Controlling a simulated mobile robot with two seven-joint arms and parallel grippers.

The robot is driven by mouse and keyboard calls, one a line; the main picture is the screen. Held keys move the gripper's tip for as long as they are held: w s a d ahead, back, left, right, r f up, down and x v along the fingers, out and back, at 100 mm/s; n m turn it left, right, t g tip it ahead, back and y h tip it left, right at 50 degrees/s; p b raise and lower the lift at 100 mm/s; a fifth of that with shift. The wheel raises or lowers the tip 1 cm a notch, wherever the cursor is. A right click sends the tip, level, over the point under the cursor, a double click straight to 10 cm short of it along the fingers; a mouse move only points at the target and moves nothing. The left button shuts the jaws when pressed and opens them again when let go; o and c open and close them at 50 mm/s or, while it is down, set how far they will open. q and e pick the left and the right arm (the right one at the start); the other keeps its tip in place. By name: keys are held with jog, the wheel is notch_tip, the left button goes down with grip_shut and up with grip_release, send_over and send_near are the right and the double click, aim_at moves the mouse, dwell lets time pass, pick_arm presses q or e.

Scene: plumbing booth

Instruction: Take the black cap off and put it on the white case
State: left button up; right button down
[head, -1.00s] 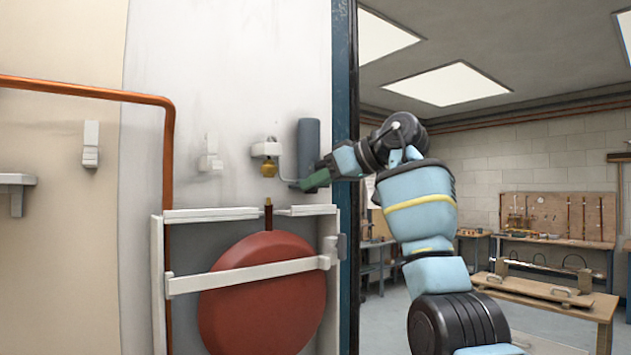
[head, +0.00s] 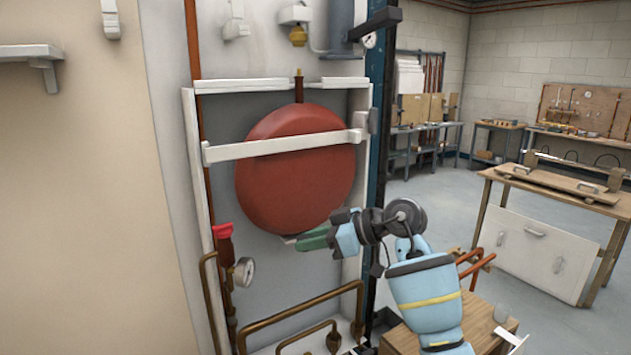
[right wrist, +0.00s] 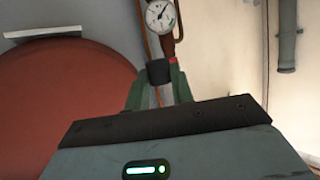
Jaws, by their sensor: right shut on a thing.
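My right gripper (head: 295,240) is in front of the lower edge of the red round vessel in the head view. In the right wrist view its green fingers (right wrist: 157,88) are shut on a small black cap (right wrist: 158,71). The cap cannot be made out clearly in the head view. An open white case (head: 190,135) frames the red vessel (head: 290,180) on the wall, with a white bar across it. Which spot on the case is meant for the cap, I cannot tell. My left gripper is not in view.
A red-handled valve (head: 224,240) and a round gauge (head: 243,271) sit left of the gripper; the gauge also shows in the wrist view (right wrist: 160,15). Copper pipes (head: 300,306) run below. A blue post (head: 378,120) stands at the right edge of the wall.

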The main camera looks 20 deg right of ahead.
jog(key=s+a+f+n+g+y, duration=0.1)
jog(key=s+a+f, duration=0.3)
jog(key=s+f, duration=0.8)
jog(key=s, duration=0.2)
jog(key=shift+s+f, duration=0.35)
jog(key=shift+s, duration=0.05)
